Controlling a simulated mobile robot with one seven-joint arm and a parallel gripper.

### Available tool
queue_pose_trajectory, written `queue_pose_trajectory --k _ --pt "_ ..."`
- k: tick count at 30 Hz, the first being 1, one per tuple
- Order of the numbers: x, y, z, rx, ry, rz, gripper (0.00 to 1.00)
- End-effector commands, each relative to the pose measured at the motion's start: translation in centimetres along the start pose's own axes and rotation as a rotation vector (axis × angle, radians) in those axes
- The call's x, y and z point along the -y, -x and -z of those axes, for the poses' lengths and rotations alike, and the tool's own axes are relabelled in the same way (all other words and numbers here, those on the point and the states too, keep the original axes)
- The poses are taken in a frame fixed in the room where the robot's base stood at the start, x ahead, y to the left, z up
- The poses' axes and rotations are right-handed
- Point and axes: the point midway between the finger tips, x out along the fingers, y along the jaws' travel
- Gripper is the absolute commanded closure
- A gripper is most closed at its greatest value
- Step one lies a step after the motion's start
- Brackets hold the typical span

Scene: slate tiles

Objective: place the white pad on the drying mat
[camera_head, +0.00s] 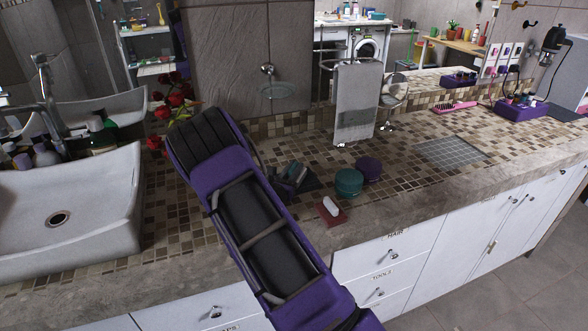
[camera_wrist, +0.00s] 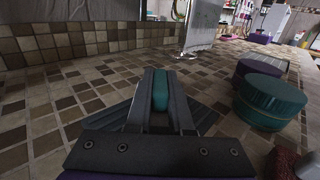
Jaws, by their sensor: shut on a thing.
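A small white pad (camera_head: 331,206) lies on a dark red square (camera_head: 330,216) near the counter's front edge. My gripper (camera_wrist: 160,95), also in the head view (camera_head: 292,174), is shut on a teal pad (camera_wrist: 160,88), not on the white one. It is low over a dark grey mat (camera_head: 311,183), which shows on both sides of the fingers in the wrist view (camera_wrist: 208,118). This looks like the drying mat. I cannot tell whether the teal pad touches it; the fingers hide its lower part.
A teal round container (camera_head: 348,183) and a purple one (camera_head: 369,169) stand right of my gripper. A white sink (camera_head: 70,205) is left. A grey gridded patch (camera_head: 452,151) lies right, with bare counter around it.

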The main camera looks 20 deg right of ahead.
Motion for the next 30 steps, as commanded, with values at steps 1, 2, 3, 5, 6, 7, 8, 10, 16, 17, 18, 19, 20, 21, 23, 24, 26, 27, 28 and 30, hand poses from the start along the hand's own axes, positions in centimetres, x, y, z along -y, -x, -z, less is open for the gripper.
queue_pose_trajectory --k 1,2,3,5,6,7,8,10,16,17,18,19,20,21,23,24,26,27,28,30 --pt "0.0 0.0 -0.1 0.001 -0.001 0.0 1.0" --pt "0.0 0.0 -0.1 0.001 -0.001 0.0 1.0" --pt "0.0 0.0 -0.1 0.001 0.0 0.0 1.0" --pt "0.0 0.0 0.1 0.001 0.0 0.0 1.0" --pt "0.0 0.0 0.3 0.001 0.0 0.0 1.0" --pt "0.0 0.0 0.4 0.001 0.0 0.0 1.0" --pt "0.0 0.0 0.3 0.001 0.0 0.0 0.77" --pt "0.0 0.0 0.2 0.0 0.0 0.0 0.65" --pt "0.0 0.0 0.2 0.0 0.0 0.0 0.51" --pt "0.0 0.0 0.2 0.0 0.0 0.0 0.51" --pt "0.0 0.0 0.2 0.0 0.0 0.0 0.51" --pt "0.0 0.0 0.2 0.0 0.0 0.0 0.51" --pt "0.0 0.0 0.2 0.0 0.0 0.0 0.51" --pt "0.0 0.0 0.1 0.001 0.0 0.0 0.51" --pt "0.0 0.0 -0.2 0.001 -0.001 0.0 0.51" --pt "-0.1 0.2 -0.2 0.0 0.0 -0.001 0.51" --pt "-0.2 1.0 -0.1 0.0 0.0 -0.003 0.51" --pt "-0.1 1.7 -0.1 -0.001 0.0 -0.003 0.51" --pt "-0.2 2.3 -0.1 -0.001 0.0 -0.004 0.51" --pt "-0.2 3.8 -0.1 -0.001 0.0 -0.004 0.51"
